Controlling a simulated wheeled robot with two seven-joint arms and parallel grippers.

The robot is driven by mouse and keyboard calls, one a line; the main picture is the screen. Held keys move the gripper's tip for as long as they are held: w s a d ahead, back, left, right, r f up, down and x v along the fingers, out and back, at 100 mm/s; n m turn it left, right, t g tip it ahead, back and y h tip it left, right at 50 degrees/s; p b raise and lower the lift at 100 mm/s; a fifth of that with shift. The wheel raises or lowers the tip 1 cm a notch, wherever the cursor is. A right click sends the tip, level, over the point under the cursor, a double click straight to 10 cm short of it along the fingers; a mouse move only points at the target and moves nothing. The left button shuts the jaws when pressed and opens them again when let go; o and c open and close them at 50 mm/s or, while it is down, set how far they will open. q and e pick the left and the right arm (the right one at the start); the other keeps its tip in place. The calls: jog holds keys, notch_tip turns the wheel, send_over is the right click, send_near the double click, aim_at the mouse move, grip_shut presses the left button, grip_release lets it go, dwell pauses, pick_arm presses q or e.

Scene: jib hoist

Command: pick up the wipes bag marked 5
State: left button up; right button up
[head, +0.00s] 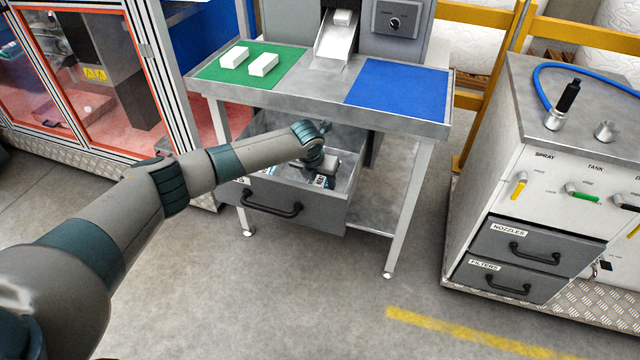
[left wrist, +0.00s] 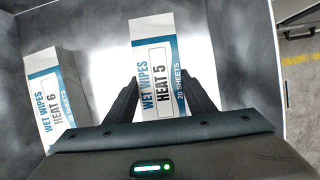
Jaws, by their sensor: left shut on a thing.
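The wipes bag marked 5 (left wrist: 157,75) is white and blue with the words "WET WIPES HEAT 5". In the left wrist view it stands between the two fingers of my left gripper (left wrist: 164,98), which is shut on it. A second bag, marked 6 (left wrist: 52,95), stands to its left, apart from the fingers. In the head view my left gripper (head: 322,180) reaches down into the open drawer (head: 300,205) under the metal table, and the arm and gripper hide most of the bags. My right gripper is not in view.
The metal table (head: 320,101) overhangs the drawer's back, with a green mat (head: 285,75), white blocks (head: 263,65) and a blue mat (head: 400,90) on top. A cabinet (head: 500,180) with labelled drawers stands at the right. The floor in front is clear.

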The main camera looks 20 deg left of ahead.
aim_at(320, 179)
pick_arm(q)
notch_tip(320, 179, up, 9)
jog(key=shift+f+b, duration=0.2)
jog(key=shift+b, duration=0.15)
jog(key=shift+r, duration=0.7)
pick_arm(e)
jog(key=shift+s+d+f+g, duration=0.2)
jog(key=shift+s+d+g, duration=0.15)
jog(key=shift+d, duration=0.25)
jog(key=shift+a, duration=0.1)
